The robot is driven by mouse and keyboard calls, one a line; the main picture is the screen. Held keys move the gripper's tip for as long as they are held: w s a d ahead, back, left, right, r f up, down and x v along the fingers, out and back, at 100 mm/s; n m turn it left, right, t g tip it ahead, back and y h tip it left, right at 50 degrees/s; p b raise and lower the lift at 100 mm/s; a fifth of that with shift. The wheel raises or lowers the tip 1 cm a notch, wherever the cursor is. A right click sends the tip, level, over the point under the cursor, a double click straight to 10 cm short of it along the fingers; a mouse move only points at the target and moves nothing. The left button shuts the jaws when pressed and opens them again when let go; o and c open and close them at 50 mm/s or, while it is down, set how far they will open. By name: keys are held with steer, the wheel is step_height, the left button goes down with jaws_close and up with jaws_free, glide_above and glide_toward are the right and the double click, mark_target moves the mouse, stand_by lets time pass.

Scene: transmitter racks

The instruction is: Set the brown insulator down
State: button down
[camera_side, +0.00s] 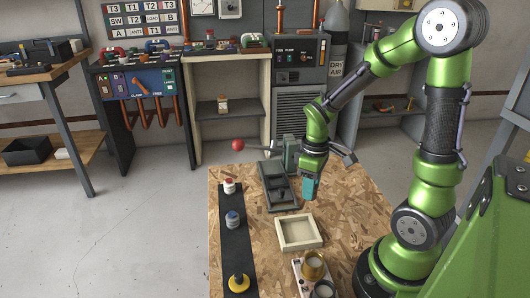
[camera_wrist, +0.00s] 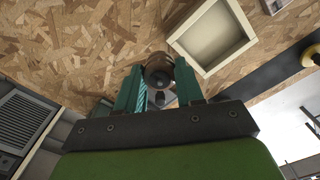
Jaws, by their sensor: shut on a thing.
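The brown insulator (camera_wrist: 158,66) shows between the two teal fingers of my gripper (camera_wrist: 160,84) in the wrist view. It is round, with a dark centre, and the fingers are shut on it. In the side view my gripper (camera_side: 311,188) points down over the chipboard table, behind the shallow cream tray (camera_side: 301,247) and to the right of a grey lever fixture (camera_side: 277,194). The insulator cannot be made out there. The tray also shows in the wrist view (camera_wrist: 187,57), empty, just beyond the fingertips and to the right. Whether the insulator touches the table is unclear.
A gold cup (camera_side: 313,266) and a dark one (camera_side: 323,290) stand at the front. Bare chipboard lies right of the tray.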

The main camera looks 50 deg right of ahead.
steer(key=shift+s+a, duration=0.2)
steer(key=shift+s, duration=0.3)
step_height(320, 180, up, 2)
glide_above(297, 234)
step_height(297, 234, down, 8)
steer(key=shift+r, duration=0.1)
steer(key=c, duration=1)
jaws_free()
steer(key=shift+f, duration=0.2)
